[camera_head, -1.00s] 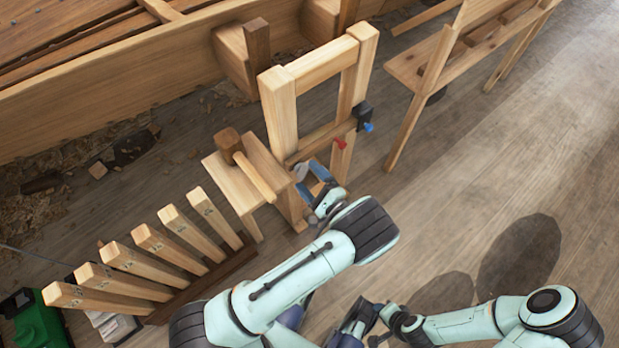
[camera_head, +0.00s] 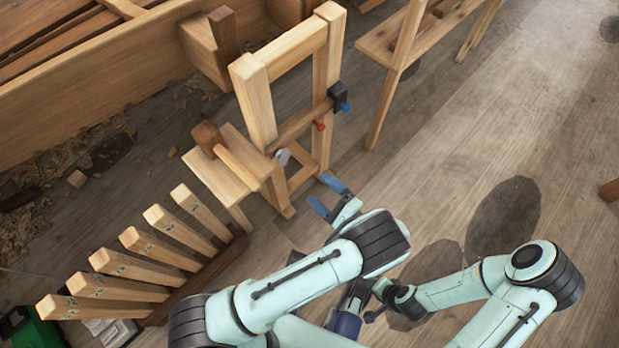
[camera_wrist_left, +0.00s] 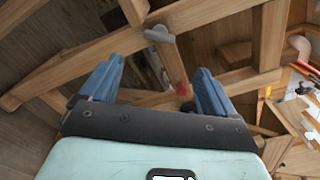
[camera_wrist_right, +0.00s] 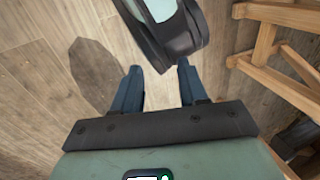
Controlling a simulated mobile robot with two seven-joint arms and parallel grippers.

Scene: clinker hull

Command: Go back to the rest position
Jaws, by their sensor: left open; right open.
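My left gripper (camera_head: 326,194) is open, with blue fingers apart just right of the wooden frame's lower part. It also shows open and empty in the left wrist view (camera_wrist_left: 158,85). A small grey piece (camera_head: 282,157) is at the frame; it shows beyond the fingers in the left wrist view (camera_wrist_left: 160,34), apart from them. My right gripper (camera_wrist_right: 160,88) is open and empty in the right wrist view, over the floor, with one of my arm links close ahead. In the head view it is partly hidden among my arms.
The upright wooden frame (camera_head: 254,104) carries a red knob (camera_head: 320,125) and a blue knob (camera_head: 346,107). A mallet (camera_head: 232,163) lies on the small bench beside it. Several wooden posts (camera_head: 180,230) stand in a rack at left. The floor (camera_head: 440,150) at right is clear.

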